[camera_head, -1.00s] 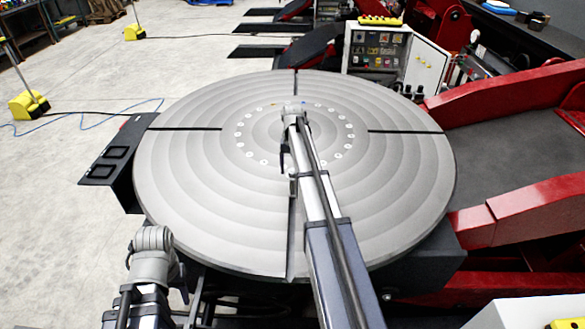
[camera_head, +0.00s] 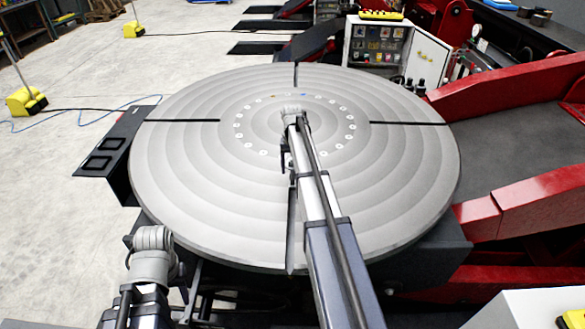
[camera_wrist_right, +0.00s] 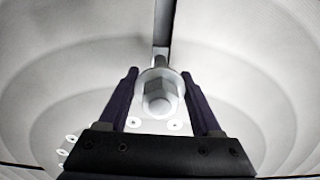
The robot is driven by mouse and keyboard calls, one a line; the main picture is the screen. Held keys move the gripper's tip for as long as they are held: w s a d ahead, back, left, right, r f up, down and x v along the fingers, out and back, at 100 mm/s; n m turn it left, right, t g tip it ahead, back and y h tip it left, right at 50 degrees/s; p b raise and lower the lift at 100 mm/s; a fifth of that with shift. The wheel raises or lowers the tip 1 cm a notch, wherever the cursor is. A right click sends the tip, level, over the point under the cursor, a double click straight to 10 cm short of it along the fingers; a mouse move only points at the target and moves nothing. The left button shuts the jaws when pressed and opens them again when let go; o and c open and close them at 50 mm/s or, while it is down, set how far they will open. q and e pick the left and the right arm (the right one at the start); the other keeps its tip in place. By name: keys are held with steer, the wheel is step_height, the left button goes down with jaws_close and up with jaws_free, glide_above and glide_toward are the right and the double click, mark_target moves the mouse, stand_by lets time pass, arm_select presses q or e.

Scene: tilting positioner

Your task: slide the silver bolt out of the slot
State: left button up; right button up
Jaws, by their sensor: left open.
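The silver bolt (camera_wrist_right: 160,98) shows in the right wrist view, its hex end and round washer facing the camera, at the end of a dark slot (camera_wrist_right: 163,20) in the grey round plate. My right gripper (camera_wrist_right: 160,82) has one dark finger on each side of the bolt, close to the washer's edges. Contact with the bolt is not clear. In the head view my right arm reaches over the plate (camera_head: 190,190) to near its middle and hides the bolt. My left gripper (camera_head: 129,258) is small and partly hidden by its arm, at the lower left, off the plate.
Other dark slots cross the plate at left, right and back, and a ring of small holes surrounds its middle. A black bracket (camera_head: 112,158) juts out at its left. Red machine arms (camera_head: 510,130) flank the right. A control box (camera_head: 385,52) stands behind. The left floor is mostly clear.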

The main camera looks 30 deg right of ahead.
jaws_close()
steer(key=shift+r, duration=0.15)
stand_by(0.5)
stand_by(0.5)
steer(key=shift+s+a, duration=0.7)
steer(key=shift+s, duration=0.45)
steer(key=shift+s+a, duration=0.7)
steer(key=shift+s, duration=0.4)
steer(key=shift+s+a, duration=0.7)
steer(key=shift+s, duration=0.45)
steer(key=shift+s, duration=0.1)
steer(key=shift+s+a, duration=0.7)
steer(key=shift+s, duration=0.4)
steer(key=shift+s+a, duration=0.7)
steer(key=shift+s, duration=0.45)
steer(key=shift+s+a, duration=0.7)
steer(key=shift+s, duration=0.4)
steer(key=shift+s+a, duration=0.7)
steer(key=shift+s, duration=0.45)
steer(key=shift+s+a, duration=0.65)
steer(key=shift+s, duration=0.45)
steer(key=shift+s+a, duration=0.7)
steer(key=shift+s, duration=0.45)
